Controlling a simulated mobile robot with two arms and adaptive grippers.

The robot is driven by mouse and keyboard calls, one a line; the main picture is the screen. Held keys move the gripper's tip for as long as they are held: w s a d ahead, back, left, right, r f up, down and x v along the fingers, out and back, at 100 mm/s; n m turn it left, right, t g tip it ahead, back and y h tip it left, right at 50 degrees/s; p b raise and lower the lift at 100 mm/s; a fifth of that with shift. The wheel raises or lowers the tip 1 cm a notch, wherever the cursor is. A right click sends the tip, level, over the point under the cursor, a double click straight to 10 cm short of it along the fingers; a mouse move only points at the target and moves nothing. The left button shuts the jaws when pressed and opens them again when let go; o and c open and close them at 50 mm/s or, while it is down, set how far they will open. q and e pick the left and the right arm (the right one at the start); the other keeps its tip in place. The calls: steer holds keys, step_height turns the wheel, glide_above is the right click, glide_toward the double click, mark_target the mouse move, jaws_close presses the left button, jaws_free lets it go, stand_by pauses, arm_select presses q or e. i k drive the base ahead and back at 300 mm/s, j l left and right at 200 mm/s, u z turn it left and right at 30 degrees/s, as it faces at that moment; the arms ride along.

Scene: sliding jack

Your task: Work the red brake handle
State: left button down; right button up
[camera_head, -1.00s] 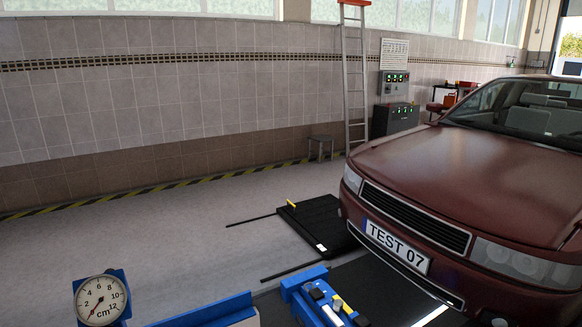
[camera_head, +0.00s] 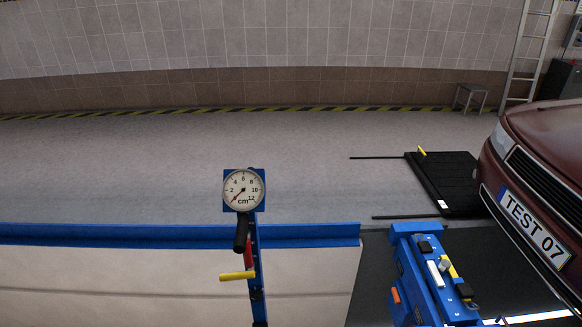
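A small red handle (camera_head: 249,253) sits on a narrow blue post (camera_head: 258,290), just below a round white dial gauge (camera_head: 244,190) marked in cm. A black grip (camera_head: 241,232) hangs directly above the red part and partly overlaps it. A yellow lever (camera_head: 237,276) sticks out to the left just below. Which way the red handle is set cannot be told at this size. Neither of my grippers shows in the head view.
A blue rail (camera_head: 150,236) runs left from the post along the pit edge. A blue jack (camera_head: 435,280) stands to the right, near a dark red car (camera_head: 545,125) and a black platform (camera_head: 450,180). The grey floor behind is clear.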

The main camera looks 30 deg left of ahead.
mark_target(249, 258)
steer(key=u, duration=1.2)
